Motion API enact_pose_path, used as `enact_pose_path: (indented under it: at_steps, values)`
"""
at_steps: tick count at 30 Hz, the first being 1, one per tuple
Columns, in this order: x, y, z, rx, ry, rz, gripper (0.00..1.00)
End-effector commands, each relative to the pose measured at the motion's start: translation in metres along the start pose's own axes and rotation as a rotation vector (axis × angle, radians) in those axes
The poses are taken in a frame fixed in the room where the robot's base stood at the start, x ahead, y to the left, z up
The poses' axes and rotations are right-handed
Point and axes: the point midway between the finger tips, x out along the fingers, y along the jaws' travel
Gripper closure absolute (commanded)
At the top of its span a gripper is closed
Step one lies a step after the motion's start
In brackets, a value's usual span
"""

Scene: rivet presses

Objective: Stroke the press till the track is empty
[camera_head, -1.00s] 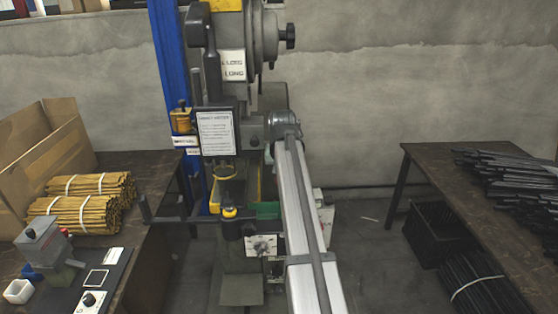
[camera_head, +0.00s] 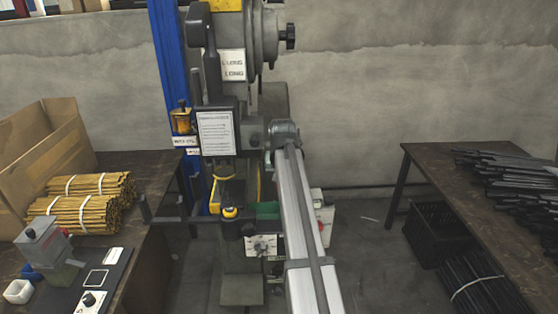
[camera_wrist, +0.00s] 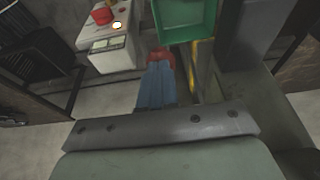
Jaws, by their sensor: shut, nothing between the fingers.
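The rivet press (camera_head: 223,140) stands mid-picture in the head view, with a notice plate on its front and a dark lever arm (camera_head: 199,30) at its upper left. My silver arm reaches up to the right side of the press. My gripper (camera_wrist: 159,64) shows in the wrist view as blue fingers close together, shut and empty, with a red part at their far end. I cannot tell if that red part belongs to the fingers or touches the press. My gripper is hidden in the head view. The track and any rivets in it cannot be made out.
Benches with yellow bundles (camera_head: 76,210) and black rods (camera_head: 510,175) flank the press.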

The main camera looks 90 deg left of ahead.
Motion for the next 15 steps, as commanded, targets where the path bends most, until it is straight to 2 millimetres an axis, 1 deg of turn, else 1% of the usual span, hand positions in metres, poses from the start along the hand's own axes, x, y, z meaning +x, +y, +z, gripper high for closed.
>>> enact_pose_path:
  at_steps: [6, 15]
  values:
    - [0.0107, 0.0001, 0.0034, 0.000, -0.003, 0.000, 1.00]
    - [0.0113, 0.0000, 0.0034, 0.000, -0.002, 0.000, 1.00]
